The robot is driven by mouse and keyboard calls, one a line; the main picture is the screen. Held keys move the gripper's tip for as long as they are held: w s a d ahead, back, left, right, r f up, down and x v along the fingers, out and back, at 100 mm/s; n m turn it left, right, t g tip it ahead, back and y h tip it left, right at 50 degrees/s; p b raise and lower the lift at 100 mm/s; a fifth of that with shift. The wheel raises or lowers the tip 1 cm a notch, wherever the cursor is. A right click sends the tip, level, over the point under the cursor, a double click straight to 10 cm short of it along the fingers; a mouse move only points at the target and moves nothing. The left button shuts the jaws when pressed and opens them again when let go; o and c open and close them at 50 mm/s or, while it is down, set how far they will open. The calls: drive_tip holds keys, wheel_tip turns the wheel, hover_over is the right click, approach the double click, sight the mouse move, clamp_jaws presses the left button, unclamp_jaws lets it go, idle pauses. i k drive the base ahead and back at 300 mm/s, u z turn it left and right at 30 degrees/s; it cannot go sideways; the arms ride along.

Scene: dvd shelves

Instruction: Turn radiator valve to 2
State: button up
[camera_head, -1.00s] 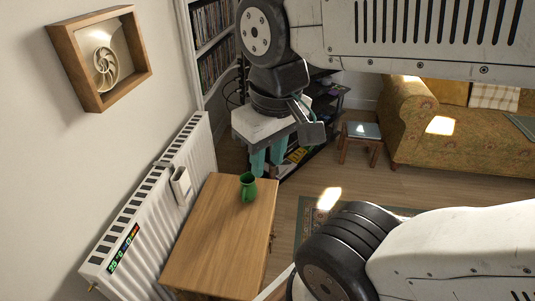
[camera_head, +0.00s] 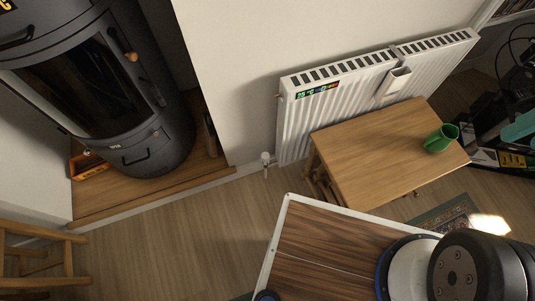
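The white radiator (camera_head: 335,125) stands against the wall. A small white valve knob (camera_head: 265,157) sits low at its left end, above the floor, with a short pipe under it. The knob is upright and nothing touches it. Its numbers are too small to read.
A wooden table (camera_head: 375,150) with a green mug (camera_head: 441,138) stands before the radiator. A black stove (camera_head: 115,95) stands on a wooden hearth at left, with a wooden chair (camera_head: 40,255) at lower left. The floor (camera_head: 205,235) before the valve is clear.

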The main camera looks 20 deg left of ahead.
sight(265, 157)
drive_tip(key=z, duration=0.3)
drive_tip(key=k, duration=1.05)
drive_tip(key=u, duration=0.95)
drive_tip(key=i, duration=1)
